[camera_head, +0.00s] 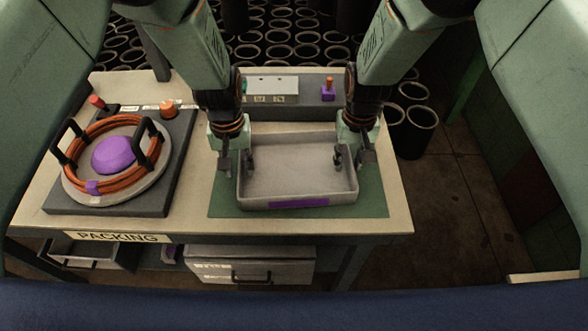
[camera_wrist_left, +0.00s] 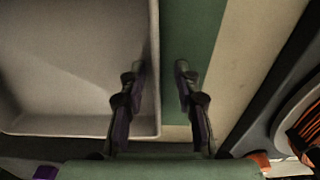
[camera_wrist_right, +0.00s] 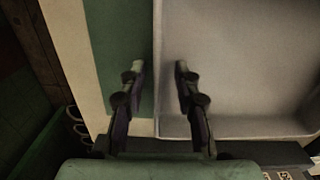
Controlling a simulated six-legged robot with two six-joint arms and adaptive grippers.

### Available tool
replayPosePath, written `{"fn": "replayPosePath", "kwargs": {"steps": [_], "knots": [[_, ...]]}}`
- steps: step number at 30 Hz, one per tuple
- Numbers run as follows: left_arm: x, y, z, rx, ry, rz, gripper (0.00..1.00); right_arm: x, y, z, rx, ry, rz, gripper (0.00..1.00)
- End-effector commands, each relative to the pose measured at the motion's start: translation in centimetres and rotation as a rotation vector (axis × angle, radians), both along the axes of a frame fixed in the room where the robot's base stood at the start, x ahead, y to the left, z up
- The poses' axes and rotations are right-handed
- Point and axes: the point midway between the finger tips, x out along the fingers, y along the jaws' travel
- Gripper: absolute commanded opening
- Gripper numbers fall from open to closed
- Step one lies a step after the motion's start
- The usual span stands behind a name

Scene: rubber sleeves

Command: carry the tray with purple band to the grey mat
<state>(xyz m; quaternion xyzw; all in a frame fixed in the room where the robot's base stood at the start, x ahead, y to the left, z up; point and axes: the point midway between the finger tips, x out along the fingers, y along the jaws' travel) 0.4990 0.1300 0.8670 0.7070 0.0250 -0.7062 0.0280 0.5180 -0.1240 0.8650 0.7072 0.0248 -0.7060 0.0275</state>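The grey, empty tray (camera_head: 297,196) with a purple band (camera_head: 299,203) on its front wall sits on a green mat (camera_head: 372,202) on the table. My left gripper (camera_head: 236,162) is at the tray's left wall; in the left wrist view its fingers (camera_wrist_left: 160,75) are apart, one on each side of the wall. My right gripper (camera_head: 352,158) is at the right wall; in the right wrist view its fingers (camera_wrist_right: 160,75) are likewise apart on either side of the wall. No mat that is clearly grey shows.
A turntable (camera_head: 115,187) with an orange cable coil and purple dome stands on a dark base at the table's left. A control box (camera_head: 290,87) is behind the tray. Drawers (camera_head: 250,268) are below the table. Many black sleeves (camera_head: 417,127) stand behind on the floor.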

Motion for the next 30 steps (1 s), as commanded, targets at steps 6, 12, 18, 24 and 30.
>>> {"fn": "replayPosePath", "kwargs": {"steps": [6, 12, 18, 24, 30], "knots": [[0.01, -0.02, 0.03, 0.0, -0.001, -0.001, 0.27, -0.01, -0.02, 0.01, 0.0, 0.0, 0.0, 0.27], [0.01, -0.02, 0.04, 0.0, 0.0, -0.001, 0.1, -0.01, -0.01, 0.02, 0.0, 0.0, 0.0, 0.1], [0.0, -0.02, 0.05, 0.0, 0.0, -0.001, 0.0, -0.01, -0.01, 0.03, 0.0, 0.0, 0.0, 0.0], [0.01, -0.02, 0.06, 0.0, -0.001, -0.001, 0.0, -0.01, -0.02, 0.03, 0.0, 0.0, 0.0, 0.0], [0.01, -0.02, 0.06, 0.0, -0.001, -0.001, 0.0, -0.02, -0.02, 0.0, 0.0, 0.0, 0.0, 0.0]]}}
